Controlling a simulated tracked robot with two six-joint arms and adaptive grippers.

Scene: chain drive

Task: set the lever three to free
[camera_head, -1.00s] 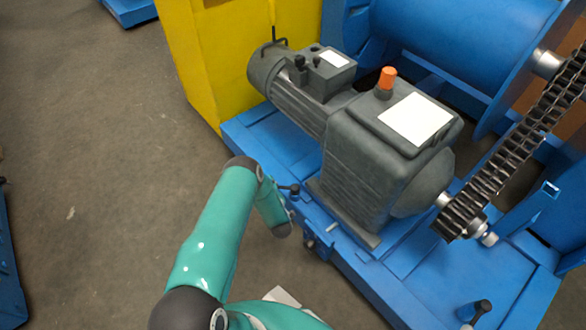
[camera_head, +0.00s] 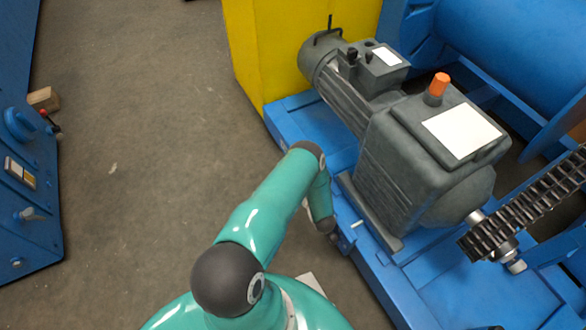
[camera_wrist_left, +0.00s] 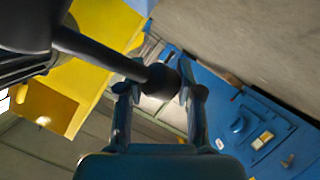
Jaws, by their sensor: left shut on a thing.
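My left gripper (camera_wrist_left: 158,94) has its two fingers around the black knob of a lever (camera_wrist_left: 162,80) in the left wrist view. The lever's dark rod runs from the knob to the upper left. In the head view my teal left arm reaches to the side of the blue machine base (camera_head: 290,125), beside the grey gear motor (camera_head: 430,150). My left gripper and the held lever are hidden behind the arm there. I cannot read which lever number it is or its position marks. My right gripper is not in view.
A yellow cabinet (camera_head: 265,50) stands behind the base. A chain (camera_head: 540,205) runs at the right. The floor between is clear.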

